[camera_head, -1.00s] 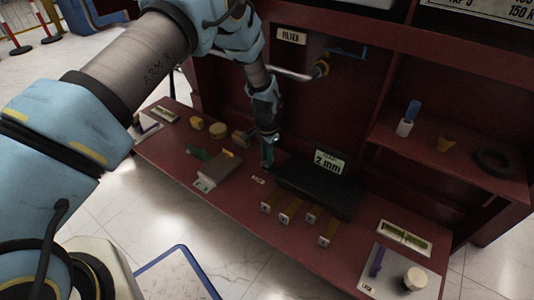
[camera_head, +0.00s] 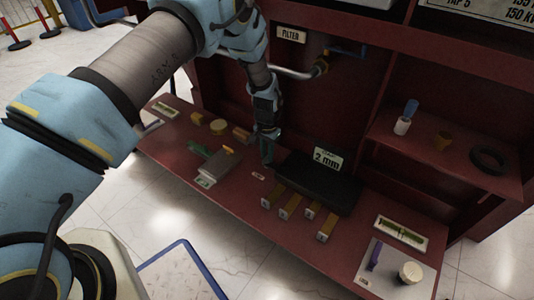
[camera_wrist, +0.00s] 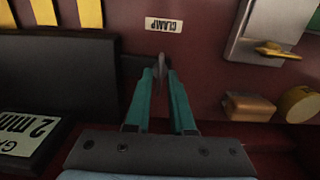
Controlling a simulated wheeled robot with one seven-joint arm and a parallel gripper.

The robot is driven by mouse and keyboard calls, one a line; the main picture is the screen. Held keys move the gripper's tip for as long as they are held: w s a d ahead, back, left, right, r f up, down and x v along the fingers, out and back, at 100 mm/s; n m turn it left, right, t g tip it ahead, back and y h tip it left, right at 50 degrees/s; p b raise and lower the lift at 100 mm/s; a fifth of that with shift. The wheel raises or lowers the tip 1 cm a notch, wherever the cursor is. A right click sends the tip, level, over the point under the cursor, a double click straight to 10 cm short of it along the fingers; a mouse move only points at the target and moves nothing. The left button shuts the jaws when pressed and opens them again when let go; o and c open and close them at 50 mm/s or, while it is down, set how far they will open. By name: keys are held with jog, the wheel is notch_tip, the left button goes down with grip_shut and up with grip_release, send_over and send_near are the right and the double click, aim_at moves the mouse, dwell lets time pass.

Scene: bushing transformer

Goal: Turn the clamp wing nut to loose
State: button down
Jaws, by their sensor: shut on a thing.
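The clamp wing nut (camera_wrist: 160,62) shows in the wrist view as a small, thin grey piece between my fingertips, just below the upside-down CLAMP label (camera_wrist: 164,25). My gripper (camera_wrist: 158,74) has its two teal fingers closed in on it; much of the nut is hidden by them. In the head view my gripper (camera_head: 267,160) points down at the red bench, behind the small CLAMP label (camera_head: 258,176) and left of the black gauge block. The nut itself cannot be made out there, and its turn angle is unclear.
The black block with the 2 mm plate (camera_head: 326,158) stands close at the right. Several brass-coloured bars (camera_head: 290,207) lie in front of it. A grey block (camera_head: 218,166) and a wooden block (camera_head: 241,133) are at the left. A pipe with a blue-handled valve (camera_head: 345,51) is above, behind.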

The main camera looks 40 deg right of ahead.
jog(key=c, duration=1)
grip_release()
jog(key=shift+r, duration=0.1)
notch_tip(320, 180, up, 11)
jog(key=p, duration=0.2)
jog(key=shift+f+p, duration=0.2)
jog(key=shift+p, duration=0.2)
jog(key=shift+s, duration=0.1)
